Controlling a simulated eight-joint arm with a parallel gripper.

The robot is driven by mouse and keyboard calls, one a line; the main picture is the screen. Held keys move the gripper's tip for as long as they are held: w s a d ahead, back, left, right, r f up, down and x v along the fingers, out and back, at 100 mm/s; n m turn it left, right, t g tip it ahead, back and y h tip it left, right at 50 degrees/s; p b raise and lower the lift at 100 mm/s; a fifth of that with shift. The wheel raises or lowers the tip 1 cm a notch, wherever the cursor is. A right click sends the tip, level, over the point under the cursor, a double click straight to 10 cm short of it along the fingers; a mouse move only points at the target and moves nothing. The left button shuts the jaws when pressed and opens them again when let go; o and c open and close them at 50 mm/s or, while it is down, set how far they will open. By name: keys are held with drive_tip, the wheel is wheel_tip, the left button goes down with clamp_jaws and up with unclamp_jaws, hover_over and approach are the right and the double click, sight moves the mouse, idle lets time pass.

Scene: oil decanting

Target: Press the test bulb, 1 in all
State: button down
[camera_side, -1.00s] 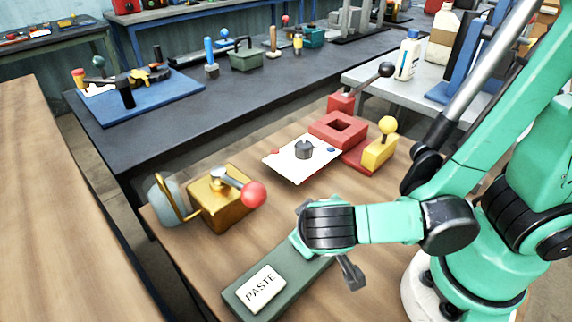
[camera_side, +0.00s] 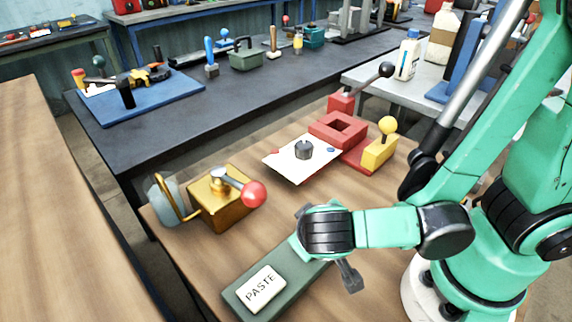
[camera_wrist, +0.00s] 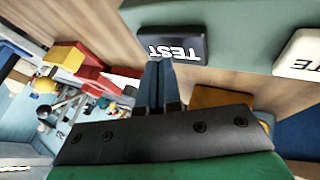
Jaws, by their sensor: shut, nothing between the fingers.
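A black block lettered TEST (camera_wrist: 177,45) lies on the green base in the wrist view; I take it as the test bulb. In the side view it is hidden behind my wrist. My gripper (camera_wrist: 157,62) is shut and empty, its fingertips at the near edge of the TEST block, over the lettering's lower part. I cannot tell whether they touch it.
A brass box with a red-knobbed lever (camera_side: 218,203) stands left of my wrist. A white plate (camera_side: 288,160) with a dark round piece and a red stand (camera_side: 338,130) with a yellow-knobbed block (camera_side: 380,152) stand behind. Bare wood lies between them and the green base.

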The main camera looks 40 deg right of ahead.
drive_tip(key=shift+r, duration=0.1)
idle(0.3)
drive_tip(key=shift+r, duration=0.3)
drive_tip(key=shift+r, duration=2.5)
drive_tip(key=shift+w+d, duration=0.15)
drive_tip(key=shift+d, duration=0.1)
drive_tip(key=w+d+r+n+t+y, duration=0.1)
drive_tip(key=w+d+r+t+y, duration=0.1)
drive_tip(key=w+d+r+y, duration=0.2)
drive_tip(key=w+d+y, duration=0.1)
drive_tip(key=d, duration=0.2)
drive_tip(key=shift+w+d+y, duration=0.15)
drive_tip(key=shift+w+y, duration=0.15)
